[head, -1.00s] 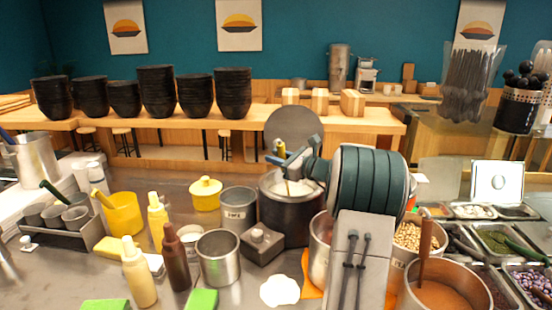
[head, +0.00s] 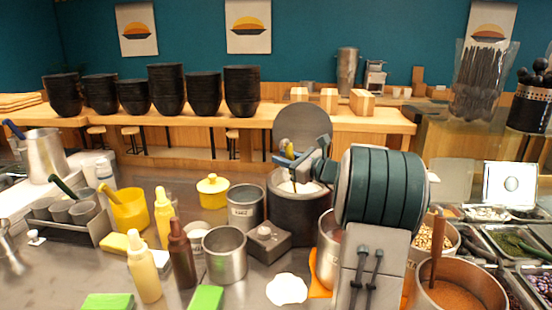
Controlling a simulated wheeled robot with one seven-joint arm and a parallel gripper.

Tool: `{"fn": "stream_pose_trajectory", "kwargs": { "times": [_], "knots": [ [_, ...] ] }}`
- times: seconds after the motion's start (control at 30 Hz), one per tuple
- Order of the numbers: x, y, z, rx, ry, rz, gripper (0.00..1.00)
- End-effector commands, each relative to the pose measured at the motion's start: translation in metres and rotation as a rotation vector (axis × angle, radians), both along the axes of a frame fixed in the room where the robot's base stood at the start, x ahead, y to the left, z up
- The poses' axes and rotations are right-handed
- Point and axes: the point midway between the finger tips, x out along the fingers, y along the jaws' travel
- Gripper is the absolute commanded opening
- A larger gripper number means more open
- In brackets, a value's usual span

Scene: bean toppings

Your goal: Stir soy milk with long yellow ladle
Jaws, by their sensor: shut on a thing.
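The soy milk (head: 299,187) is a white surface inside a dark round pot (head: 298,220) in the middle of the head view. My gripper (head: 289,156) is over the pot's opening, shut on the long yellow ladle (head: 290,149). Only a short yellow piece of the ladle shows at the fingers. Its lower end is hard to make out, and I cannot tell how deep it reaches into the milk. My arm hides the right part of the pot's rim.
A grey round lid (head: 301,122) stands upright behind the pot. A metal canister (head: 246,207) and a grey box (head: 267,243) crowd its left and front. A pot of brown liquid (head: 462,293) is at front right. Bottles (head: 143,268) stand at front left.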

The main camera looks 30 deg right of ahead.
Motion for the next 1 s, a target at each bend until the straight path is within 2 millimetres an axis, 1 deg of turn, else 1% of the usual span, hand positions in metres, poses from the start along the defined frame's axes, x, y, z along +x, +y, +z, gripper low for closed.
{"fn": "stream_pose_trajectory", "kwargs": {
  "times": [0.07,0.2,0.33,0.4,0.6,1.0],
  "knots": [
    [0.002,-0.01,0.002,0.0,0.0,-0.001,0.0],
    [0.015,-0.018,0.003,-0.001,-0.001,0.001,0.0],
    [0.029,-0.019,0.002,-0.001,-0.001,0.001,0.0],
    [0.026,-0.011,-0.001,-0.002,-0.001,0.001,0.0],
    [0.023,0.002,0.0,-0.002,-0.001,0.002,0.0],
    [0.022,0.005,0.001,-0.001,-0.001,0.001,0.0]
  ]
}}
